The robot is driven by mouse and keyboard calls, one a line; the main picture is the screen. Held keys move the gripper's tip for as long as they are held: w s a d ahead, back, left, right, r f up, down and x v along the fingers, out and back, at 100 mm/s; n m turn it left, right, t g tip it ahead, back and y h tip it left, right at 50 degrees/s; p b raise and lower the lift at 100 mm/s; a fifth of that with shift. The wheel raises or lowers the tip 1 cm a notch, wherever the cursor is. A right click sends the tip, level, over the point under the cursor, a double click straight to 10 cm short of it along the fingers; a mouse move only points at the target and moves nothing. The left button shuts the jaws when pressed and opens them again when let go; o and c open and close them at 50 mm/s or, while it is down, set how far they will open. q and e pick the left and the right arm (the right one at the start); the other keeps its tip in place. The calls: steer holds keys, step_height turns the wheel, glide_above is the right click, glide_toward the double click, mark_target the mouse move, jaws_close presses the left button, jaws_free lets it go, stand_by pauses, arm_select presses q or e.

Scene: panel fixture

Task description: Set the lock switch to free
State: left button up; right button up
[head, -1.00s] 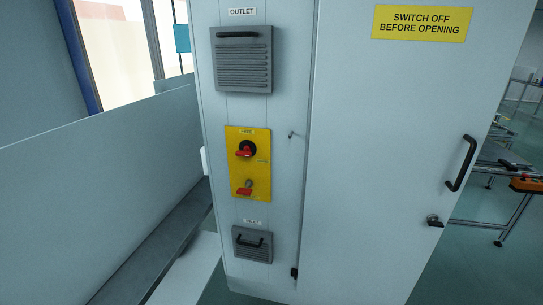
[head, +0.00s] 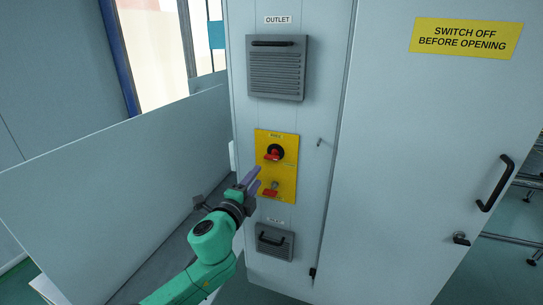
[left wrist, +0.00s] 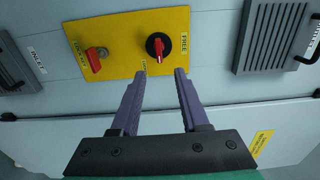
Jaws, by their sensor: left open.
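The yellow switch panel (head: 289,180) is on the cabinet's narrow face, with a FREE label at its top. The rotary switch (head: 274,153) has a red handle on a black round base. In the left wrist view the switch (left wrist: 158,46) has its handle running across the line towards the FREE label (left wrist: 184,43). Below it in the head view is a red tab (head: 270,192) by a small metal fitting. My left gripper (head: 257,180) is open and empty, close to the panel's left side; its purple fingers (left wrist: 160,78) point at the panel. My right gripper is out of view.
A grey OUTLET vent (head: 277,75) is above the panel and a handled INLET cover (head: 274,243) below. The cabinet door (head: 420,150) with a black handle (head: 496,183) is at right. A pale low wall (head: 120,190) stands at left.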

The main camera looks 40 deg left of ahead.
mark_target(271, 159)
arm_select(q)
steer(key=p+x, duration=0.1)
steer(key=x, duration=1.1)
steer(key=shift+a+p, duration=0.1)
steer(key=shift+p, duration=0.25)
steer(key=shift+w+a+f, duration=0.1)
steer(key=shift+w+a, duration=0.1)
steer(key=shift+w, duration=0.3)
jaws_close()
